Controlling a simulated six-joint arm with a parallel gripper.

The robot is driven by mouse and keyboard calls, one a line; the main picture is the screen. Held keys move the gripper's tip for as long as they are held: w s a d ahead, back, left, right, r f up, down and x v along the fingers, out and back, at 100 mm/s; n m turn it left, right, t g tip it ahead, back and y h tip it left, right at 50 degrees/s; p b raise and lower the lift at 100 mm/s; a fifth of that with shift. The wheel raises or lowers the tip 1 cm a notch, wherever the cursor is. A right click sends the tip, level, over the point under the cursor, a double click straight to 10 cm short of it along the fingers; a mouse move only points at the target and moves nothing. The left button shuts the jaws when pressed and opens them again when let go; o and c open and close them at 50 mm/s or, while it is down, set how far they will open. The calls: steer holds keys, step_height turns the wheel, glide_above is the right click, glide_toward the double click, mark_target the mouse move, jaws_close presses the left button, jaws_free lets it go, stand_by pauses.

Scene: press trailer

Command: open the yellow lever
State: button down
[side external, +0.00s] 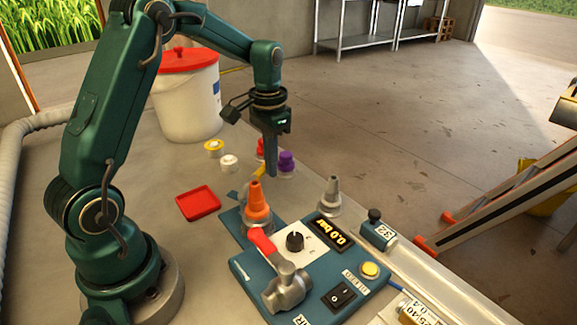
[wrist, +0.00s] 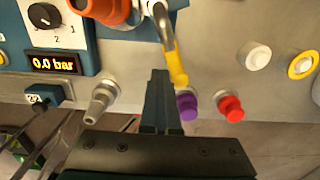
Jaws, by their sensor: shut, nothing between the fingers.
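The yellow lever (wrist: 176,63) has a metal arm with a yellow end and sits at the top middle of the wrist view. In the side external view only a little of the yellow lever (side external: 259,174) shows, behind the orange cone and partly hidden by my fingers. My gripper (side external: 271,172) points down, shut and empty, close to the lever. In the wrist view my gripper (wrist: 160,74) has its fingertips just left of the lever's yellow end. I cannot tell whether they touch it.
A purple knob (wrist: 187,107) and a red knob (wrist: 231,107) stand close by. An orange cone (side external: 257,202), a grey cone (side external: 332,194) and a blue control box reading 0.0 bar (side external: 332,232) are near. A red-handled hammer (side external: 285,288) lies on the box. A red tray (side external: 198,203) and white bucket (side external: 187,105) stand left.

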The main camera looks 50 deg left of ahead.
steer(key=shift+s+a, duration=0.25)
steer(key=shift+a, duration=0.85)
steer(key=shift+s+a, duration=0.8)
steer(key=shift+a, duration=0.35)
steer(key=shift+s+a, duration=0.4)
steer(key=shift+s, duration=0.2)
steer(key=shift+s+a, duration=0.35)
steer(key=shift+s, duration=0.2)
